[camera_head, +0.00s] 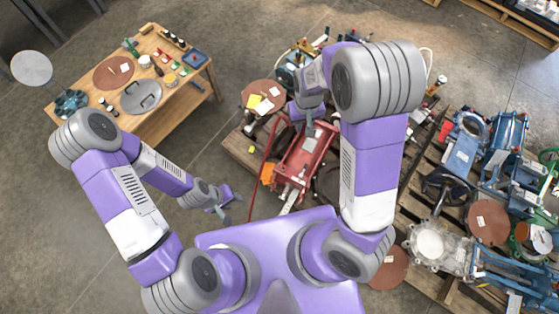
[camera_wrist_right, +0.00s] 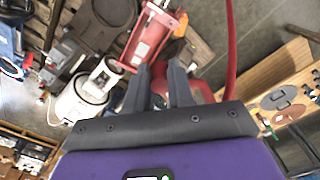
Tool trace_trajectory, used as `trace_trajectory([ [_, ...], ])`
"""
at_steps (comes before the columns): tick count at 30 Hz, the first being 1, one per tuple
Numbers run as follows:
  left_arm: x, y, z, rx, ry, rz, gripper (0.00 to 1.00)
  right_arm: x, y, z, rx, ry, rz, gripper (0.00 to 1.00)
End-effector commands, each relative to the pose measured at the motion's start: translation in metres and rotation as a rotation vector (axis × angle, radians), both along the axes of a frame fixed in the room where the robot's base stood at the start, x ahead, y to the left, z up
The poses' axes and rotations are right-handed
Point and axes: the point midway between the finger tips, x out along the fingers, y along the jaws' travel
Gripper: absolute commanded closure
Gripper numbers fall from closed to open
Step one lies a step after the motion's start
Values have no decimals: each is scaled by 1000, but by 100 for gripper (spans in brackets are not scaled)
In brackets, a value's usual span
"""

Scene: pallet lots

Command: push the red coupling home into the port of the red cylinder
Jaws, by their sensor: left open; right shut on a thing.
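The red cylinder (camera_head: 308,150) lies on a pallet in the head view, and its red body (camera_wrist_right: 150,38) shows beyond my fingers in the right wrist view. My right gripper (camera_head: 305,122) is above it, with its fingers (camera_wrist_right: 160,75) close together in the wrist view. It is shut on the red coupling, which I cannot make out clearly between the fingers. A red hose (camera_wrist_right: 231,45) runs beside the gripper; it also shows in the head view (camera_head: 262,168). The port is not clearly visible. My left gripper (camera_head: 226,204) is open and empty, left of the cylinder.
A wooden table (camera_head: 180,110) with tools and discs stands at the upper left. Pallets of blue machinery (camera_head: 465,140) crowd the right. A reddish-brown disc (camera_head: 262,92) with yellow notes lies behind the cylinder. Bare floor lies between the table and the pallets.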

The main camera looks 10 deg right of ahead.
Motion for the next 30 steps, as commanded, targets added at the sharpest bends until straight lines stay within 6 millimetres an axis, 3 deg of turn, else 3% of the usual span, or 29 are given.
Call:
trace_trajectory([
  [5,0,0,-6,0,0,0,57,5,1,-10,-1,1,-12,100],
  [8,0,0,-21,0,0,0,57,16,1,-39,-2,3,-57,100],
  [11,0,0,-45,0,0,0,57,34,2,-87,-3,7,-132,100],
  [18,0,0,-102,0,0,1,57,70,12,-228,-2,7,-345,100],
  [24,0,0,-143,0,0,1,57,78,25,-342,-2,7,-516,100],
  [27,0,0,-158,0,0,1,57,78,30,-387,-1,5,-590,100],
  [30,0,0,-168,0,0,1,57,76,35,-420,-1,4,-646,100],
])
